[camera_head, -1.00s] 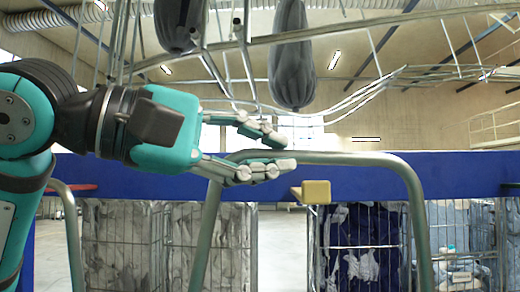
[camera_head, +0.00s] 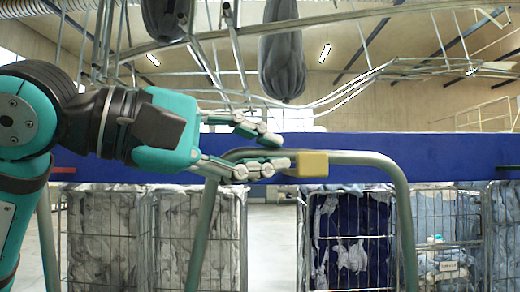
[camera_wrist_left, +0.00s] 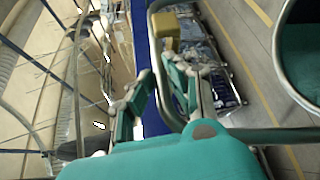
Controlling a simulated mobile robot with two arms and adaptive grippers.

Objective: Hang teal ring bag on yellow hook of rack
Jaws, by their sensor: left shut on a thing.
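The yellow hook (camera_head: 305,163) shows as a block on the top bar of the grey tubular rack (camera_head: 362,158). It also shows at the top of the left wrist view (camera_wrist_left: 166,28). My left gripper (camera_head: 272,153) lies level, its fingertips close to the hook's left side in the picture. Its teal and grey fingers show a gap between them; what they grip is hard to make out. I cannot pick out the teal ring bag with certainty. A teal shape with a grey rim (camera_wrist_left: 305,65) at the right of the left wrist view is cut off. My right gripper is not in view.
A long blue beam (camera_head: 450,158) runs behind the rack. Wire cages (camera_head: 352,238) with cloth stand beyond it. Dark grey bags (camera_head: 281,60) hang from overhead rails. Some bare floor shows between the cages.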

